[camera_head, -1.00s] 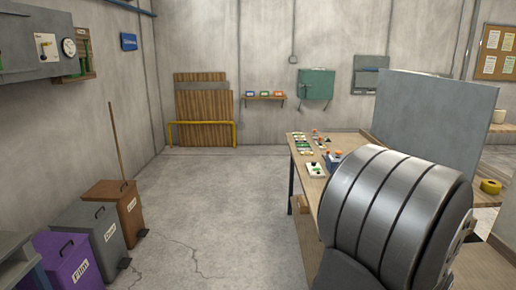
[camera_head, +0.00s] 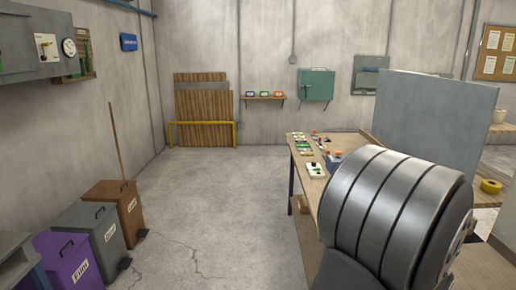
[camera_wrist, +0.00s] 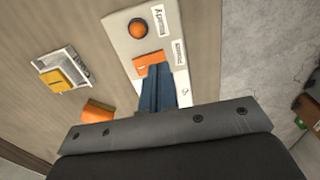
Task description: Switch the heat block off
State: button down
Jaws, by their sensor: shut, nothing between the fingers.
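In the wrist view my gripper (camera_wrist: 157,88) is shut, with dark blue fingers. The fingertips are over a pale control plate (camera_wrist: 121,40), right at an orange rectangular part (camera_wrist: 149,59) on it. I cannot tell whether they touch it. A round orange knob (camera_wrist: 138,28) sits farther along the same plate, beside small printed labels that I cannot read. The fingers hide part of the plate. I cannot tell for certain which part is the heat block's switch. In the head view my arm hides much of the bench and my gripper does not show.
A white tray with a yellow block (camera_wrist: 63,79) and another orange piece (camera_wrist: 97,110) lie on the wooden bench left of the fingers. In the head view the bench (camera_head: 309,190) carries several small panels. A grey screen (camera_head: 436,115) stands behind my arm. The floor left of the bench is clear.

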notch_tip(320, 180, up, 7)
dwell(0.8)
jog(key=shift+f, duration=0.1)
notch_tip(320, 180, down, 7)
jog(key=shift+r, duration=0.85)
